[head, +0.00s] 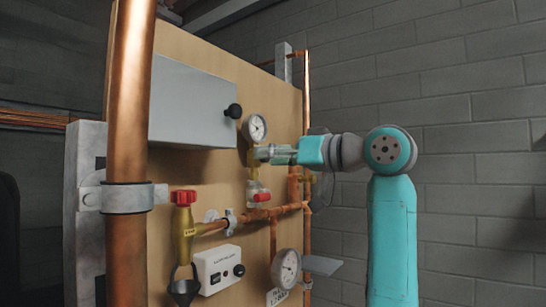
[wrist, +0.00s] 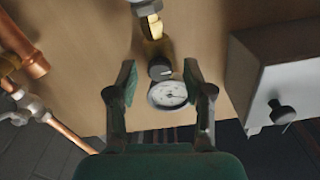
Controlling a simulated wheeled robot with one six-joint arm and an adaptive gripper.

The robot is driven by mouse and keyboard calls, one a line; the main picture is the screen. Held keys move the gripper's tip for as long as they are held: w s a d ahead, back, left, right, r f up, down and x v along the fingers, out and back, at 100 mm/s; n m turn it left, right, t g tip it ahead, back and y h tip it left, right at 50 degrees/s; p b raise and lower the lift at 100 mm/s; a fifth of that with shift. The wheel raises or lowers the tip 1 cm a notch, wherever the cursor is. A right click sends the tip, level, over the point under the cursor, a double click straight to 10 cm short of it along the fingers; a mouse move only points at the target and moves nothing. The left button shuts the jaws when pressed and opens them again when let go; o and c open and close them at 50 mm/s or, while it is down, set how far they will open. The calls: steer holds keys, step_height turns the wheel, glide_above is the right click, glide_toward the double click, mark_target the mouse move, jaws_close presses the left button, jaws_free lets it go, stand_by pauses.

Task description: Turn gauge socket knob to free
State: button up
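The round white-faced gauge (head: 256,128) is mounted on the wooden panel above a brass socket fitting. In the wrist view the gauge (wrist: 167,95) sits below a small dark round knob (wrist: 160,69) on the brass fitting (wrist: 155,47). My gripper (head: 262,153) is at the fitting just below the gauge in the head view and hides the knob there. In the wrist view the two fingers of my gripper (wrist: 160,76) stand apart, one on each side of the knob, with gaps between. Nothing is held.
A grey box (head: 192,103) with a black knob (head: 234,111) is left of the gauge. A red-handled valve (head: 261,197) is below my gripper. A thick copper pipe (head: 131,100) stands in front at left. A lower gauge (head: 286,268) and white controller (head: 217,268) sit below.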

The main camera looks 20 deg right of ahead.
jaws_close()
steer(key=shift+n, duration=0.4)
steer(key=shift+f+n, duration=0.15)
steer(key=shift+n, duration=15.75)
